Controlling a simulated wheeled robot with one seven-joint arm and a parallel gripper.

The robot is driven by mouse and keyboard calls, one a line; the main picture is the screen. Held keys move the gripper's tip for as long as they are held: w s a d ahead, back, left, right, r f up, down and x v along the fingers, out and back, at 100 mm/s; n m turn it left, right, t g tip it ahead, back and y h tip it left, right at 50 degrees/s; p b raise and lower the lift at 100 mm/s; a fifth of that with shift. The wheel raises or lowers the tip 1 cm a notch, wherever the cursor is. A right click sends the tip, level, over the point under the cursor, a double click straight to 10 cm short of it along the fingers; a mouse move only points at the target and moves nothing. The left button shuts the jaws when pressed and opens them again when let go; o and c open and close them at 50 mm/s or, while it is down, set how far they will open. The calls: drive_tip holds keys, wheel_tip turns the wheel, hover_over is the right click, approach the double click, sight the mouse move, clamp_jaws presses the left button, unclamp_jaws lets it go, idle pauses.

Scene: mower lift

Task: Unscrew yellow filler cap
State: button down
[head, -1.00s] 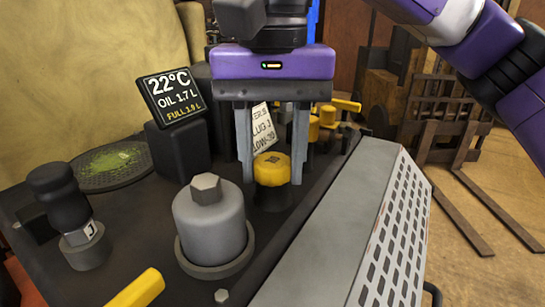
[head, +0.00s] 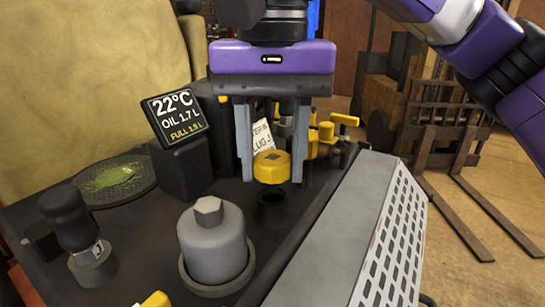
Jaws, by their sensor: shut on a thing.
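The yellow filler cap (head: 271,168) is a round yellow cap with a dark mark on top. My gripper (head: 271,170) points down and is shut on the cap, one finger on each side of it. The cap hangs above the black filler neck (head: 271,210), apart from it. The neck's dark round opening shows below the cap.
A grey cylinder with a hex top (head: 212,245) stands in front on the left. A black-knobbed part (head: 75,225) is at far left. A grey perforated cover (head: 375,240) lies right. Yellow-handled fittings (head: 328,132) stand behind.

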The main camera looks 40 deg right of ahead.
sight(273, 157)
wheel_tip(273, 157, up, 6)
drive_tip(key=p, duration=0.4)
drive_tip(key=shift+f, duration=0.2)
drive_tip(key=shift+r, duration=2.2)
